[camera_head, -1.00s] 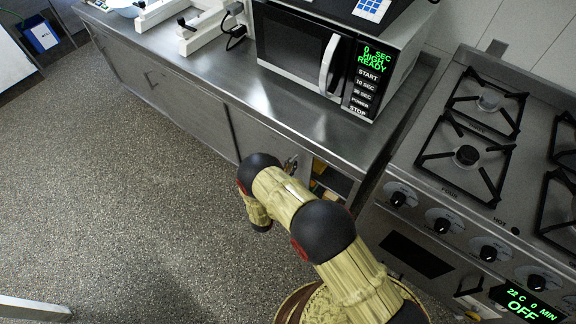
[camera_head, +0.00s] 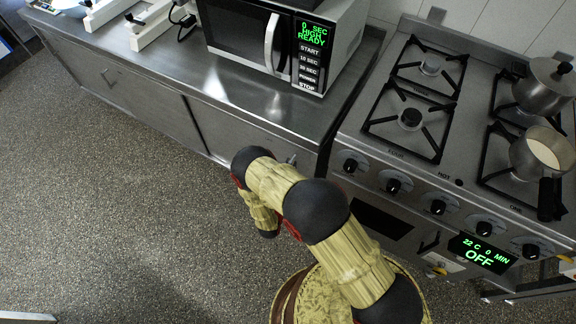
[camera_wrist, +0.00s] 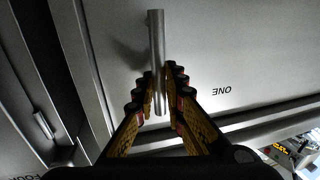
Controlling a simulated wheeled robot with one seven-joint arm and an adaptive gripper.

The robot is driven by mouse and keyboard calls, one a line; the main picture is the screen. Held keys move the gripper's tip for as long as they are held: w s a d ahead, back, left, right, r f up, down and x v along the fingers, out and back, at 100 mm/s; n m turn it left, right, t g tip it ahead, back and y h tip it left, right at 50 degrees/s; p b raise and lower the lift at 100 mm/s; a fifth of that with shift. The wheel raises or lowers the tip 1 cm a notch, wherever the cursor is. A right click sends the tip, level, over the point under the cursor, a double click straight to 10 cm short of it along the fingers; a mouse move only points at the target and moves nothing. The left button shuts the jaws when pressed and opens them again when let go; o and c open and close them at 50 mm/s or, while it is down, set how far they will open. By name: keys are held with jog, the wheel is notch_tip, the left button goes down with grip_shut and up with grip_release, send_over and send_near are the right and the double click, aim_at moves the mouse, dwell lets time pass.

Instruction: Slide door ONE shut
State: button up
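Door ONE (camera_wrist: 240,55) fills most of the wrist view, its label upside down there. It carries an upright bar handle (camera_wrist: 156,45). My gripper (camera_wrist: 160,80) has its fingers close on both sides of that bar and appears shut on it. In the head view, door ONE (camera_head: 222,130) is the right front panel of the steel counter, and its front now spans almost to the counter's right end. My arm covers part of it, and the gripper is hidden behind the arm. Any remaining gap at its edge cannot be seen clearly.
The stove (camera_head: 400,160) stands close on the right, with two pots on it. A microwave (camera_head: 285,35) sits on the counter (camera_head: 205,75). Another panel with a handle (camera_wrist: 42,125) is at the left of the wrist view. The speckled floor at left is clear.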

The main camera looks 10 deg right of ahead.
jog(key=o, duration=0.4)
jog(key=shift+a, duration=0.1)
jog(key=v, duration=1.2)
dwell(0.4)
